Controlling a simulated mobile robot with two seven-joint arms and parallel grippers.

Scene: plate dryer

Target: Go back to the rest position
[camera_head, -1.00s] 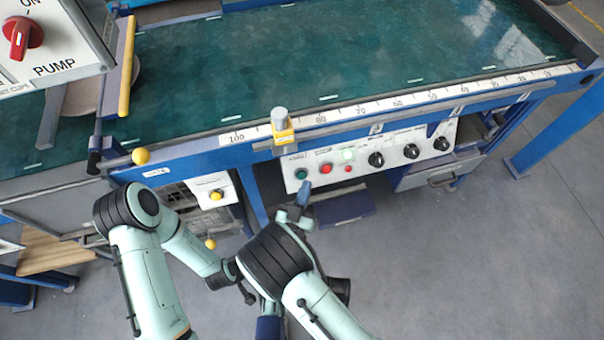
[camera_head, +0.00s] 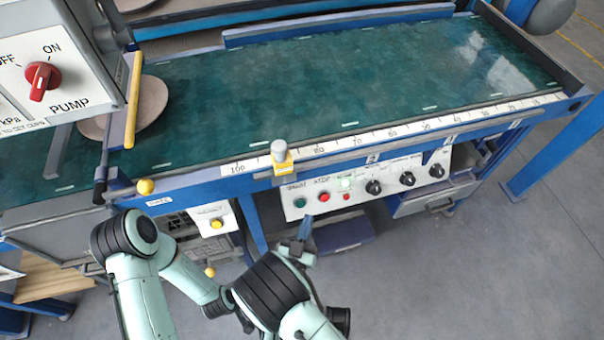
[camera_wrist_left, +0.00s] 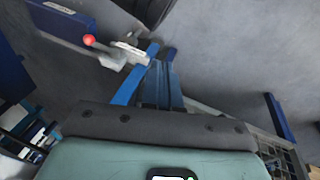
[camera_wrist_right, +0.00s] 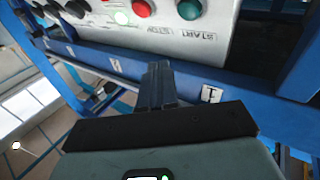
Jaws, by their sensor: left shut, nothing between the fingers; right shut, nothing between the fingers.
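My right gripper (camera_head: 306,228) is shut and empty. In the head view it is just below the front control panel (camera_head: 330,198), by the green and red buttons. In the right wrist view its shut fingers (camera_wrist_right: 158,72) point toward the lower edge of the panel (camera_wrist_right: 160,30); I cannot tell whether they touch it. My left gripper is hidden or out of frame in the head view, where only its bent arm shows at lower left. In the left wrist view its fingers (camera_wrist_left: 165,80) are shut and empty, above the grey floor.
The blue-framed machine with its green top (camera_head: 300,90) fills the back. A pump box with a red knob (camera_head: 42,78) is at upper left. Open floor (camera_head: 470,270) lies at right.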

